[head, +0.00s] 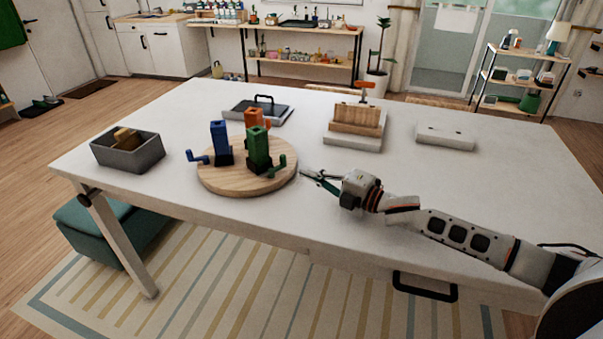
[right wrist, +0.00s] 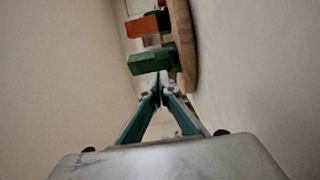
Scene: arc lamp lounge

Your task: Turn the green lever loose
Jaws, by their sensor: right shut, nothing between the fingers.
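A green post (head: 258,147) stands on a round wooden board (head: 225,183) on the table. Its green lever (head: 279,163) sticks out low on the right side and turns up at the end. A blue post (head: 220,138) with a blue lever (head: 198,159) stands to its left, and an orange post (head: 258,118) stands behind. My right gripper (head: 306,175) is just right of the board, shut and empty, pointing at the green lever with a small gap. In the right wrist view the shut fingertips (right wrist: 158,82) lie close to the green piece (right wrist: 150,62). My left gripper is out of view.
A grey bin (head: 130,157) holding a wooden piece stands at the left. A grey tray with a black handle (head: 257,109), a wooden holder (head: 354,122) and a pale block (head: 445,137) stand farther back. The table's right part is mostly clear.

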